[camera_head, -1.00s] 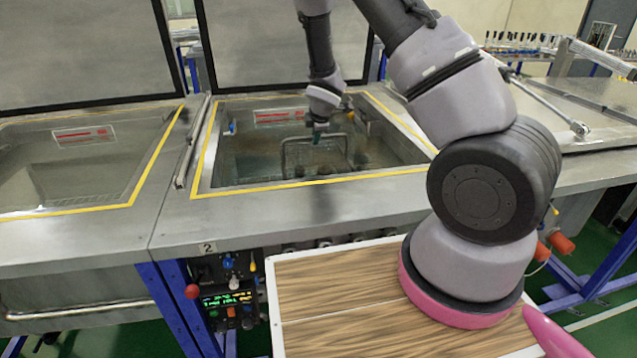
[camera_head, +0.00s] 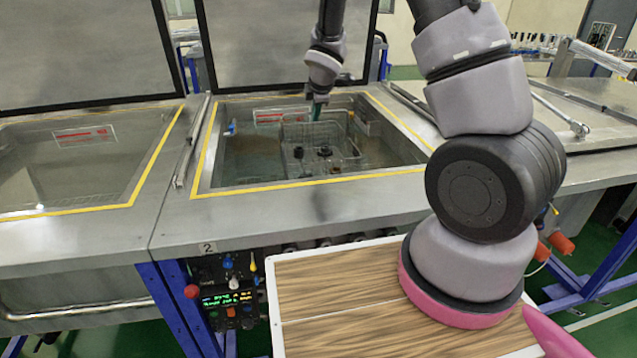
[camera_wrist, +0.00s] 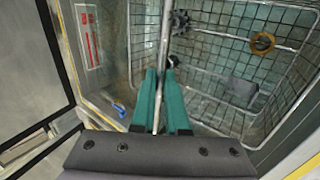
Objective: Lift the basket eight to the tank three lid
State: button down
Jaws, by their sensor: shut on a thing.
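My gripper (camera_head: 317,110) is above the open middle tank (camera_head: 208,180), which has a "2" plate on its front. In the wrist view, its teal fingers (camera_wrist: 161,88) are shut on the wire basket's metal handle bar (camera_wrist: 165,40). The wire basket (camera_head: 345,150) hangs below the fingers, largely within the tank opening. The wrist view shows its mesh wall (camera_wrist: 215,40) and a dark gear (camera_wrist: 181,20), a brass ring (camera_wrist: 263,43) and a grey block (camera_wrist: 238,90) inside. To the right, a flat closed metal lid (camera_head: 590,115) carries a strut. I see no basket or lid number.
A yellow-edged open tank (camera_head: 60,170) is on the left. Raised lids (camera_head: 285,45) stand behind both open tanks. A wood-topped surface (camera_head: 340,285) is in front, beside a control panel (camera_head: 230,295).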

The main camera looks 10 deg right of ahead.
notch_tip(320, 180, up, 13)
jog(key=shift+r, duration=0.2)
dwell(1.1)
dwell(4.0)
